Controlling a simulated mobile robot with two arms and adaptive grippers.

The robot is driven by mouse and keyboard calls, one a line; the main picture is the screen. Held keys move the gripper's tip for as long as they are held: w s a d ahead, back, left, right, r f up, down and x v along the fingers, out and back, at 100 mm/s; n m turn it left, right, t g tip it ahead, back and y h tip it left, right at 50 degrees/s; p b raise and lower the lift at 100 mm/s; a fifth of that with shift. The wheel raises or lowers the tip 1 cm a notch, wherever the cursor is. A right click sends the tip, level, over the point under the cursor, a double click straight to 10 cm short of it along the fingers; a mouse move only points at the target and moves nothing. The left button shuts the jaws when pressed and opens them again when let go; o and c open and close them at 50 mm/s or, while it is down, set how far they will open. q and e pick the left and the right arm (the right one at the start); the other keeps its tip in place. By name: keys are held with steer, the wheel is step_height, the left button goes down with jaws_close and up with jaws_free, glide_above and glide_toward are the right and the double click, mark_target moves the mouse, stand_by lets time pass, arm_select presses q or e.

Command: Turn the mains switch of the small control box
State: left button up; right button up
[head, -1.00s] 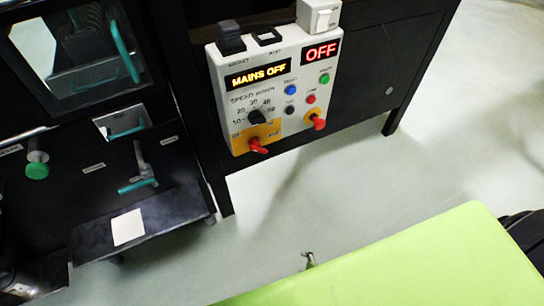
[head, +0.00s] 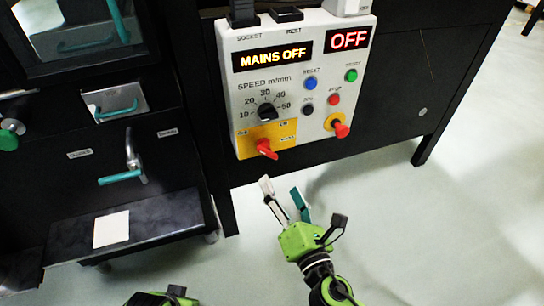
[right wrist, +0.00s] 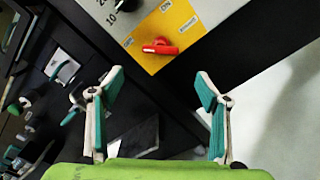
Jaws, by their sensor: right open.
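The small control box (head: 300,75) is a pale panel on the front of a black bench. Its mains switch (head: 266,148) is a red handle on a yellow plate at the lower left, slanting down to the right. The amber display (head: 272,57) reads MAINS OFF. My right gripper (head: 283,190) is open and empty, below the box and apart from the switch. In the right wrist view the red switch (right wrist: 160,47) shows beyond and above the gap between the open fingers (right wrist: 162,95). My left gripper's fingers are not seen.
A second red knob (head: 341,127) is at the box's lower right, with small coloured buttons above it. A red OFF display (head: 349,38) is at upper right. A black cabinet with a teal handle (head: 120,177) stands left. Pale floor is clear at right.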

mark_target(265, 153)
steer(key=x, duration=1.2)
steer(key=shift+w+a+f, duration=0.15)
steer(key=shift+w, duration=0.2)
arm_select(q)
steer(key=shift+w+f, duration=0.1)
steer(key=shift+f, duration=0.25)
arm_select(e)
steer(key=shift+w+a, duration=0.1)
steer(key=shift+w, duration=0.2)
steer(key=shift+c, duration=0.3)
steer(key=c, duration=1.1)
